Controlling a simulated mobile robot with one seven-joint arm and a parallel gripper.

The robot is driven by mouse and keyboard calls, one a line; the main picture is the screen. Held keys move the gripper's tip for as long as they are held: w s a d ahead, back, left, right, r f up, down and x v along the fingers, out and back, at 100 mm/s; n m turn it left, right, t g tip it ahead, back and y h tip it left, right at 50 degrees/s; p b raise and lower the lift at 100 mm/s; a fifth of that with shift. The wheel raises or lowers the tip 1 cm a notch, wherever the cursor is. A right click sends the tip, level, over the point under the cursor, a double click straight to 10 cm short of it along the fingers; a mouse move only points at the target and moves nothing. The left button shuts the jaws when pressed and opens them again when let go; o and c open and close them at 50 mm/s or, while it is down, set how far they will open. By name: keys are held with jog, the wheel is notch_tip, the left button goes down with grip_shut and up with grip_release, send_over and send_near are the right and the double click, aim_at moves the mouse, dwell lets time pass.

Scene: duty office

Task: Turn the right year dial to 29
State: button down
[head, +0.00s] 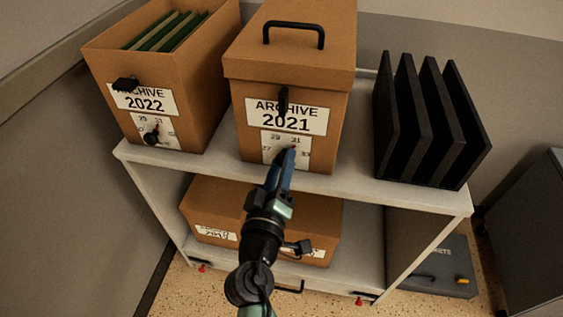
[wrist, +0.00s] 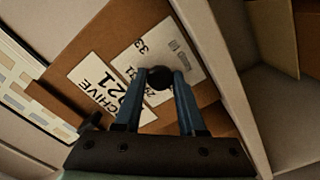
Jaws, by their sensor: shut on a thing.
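The right year dial's white plate (head: 272,142) is on the front of the box labelled ARCHIVE 2021 (head: 290,85). In the head view my fingers hide most of the knob. A small red mark shows just below 31, beside the fingertips. The exact setting cannot be told.
The left box, ARCHIVE 2022 (head: 190,75), is open with green folders (head: 160,32) and has its own dial (head: 152,137). Black upright panels (head: 425,120) stand at right on the shelf (head: 365,178). Another brown box (head: 215,205) is on the lower shelf, partly behind my arm.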

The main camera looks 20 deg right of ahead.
jog(key=n+p, duration=0.4)
jog(key=n, duration=0.9)
jog(key=shift+n, duration=0.4)
jog(key=shift+p, duration=0.3)
jog(key=c, duration=0.5)
grip_release()
jog(key=shift+s+a, duration=0.1)
jog(key=v, duration=1.2)
jog(key=shift+s+a, duration=0.2)
jog(key=shift+s, duration=0.05)
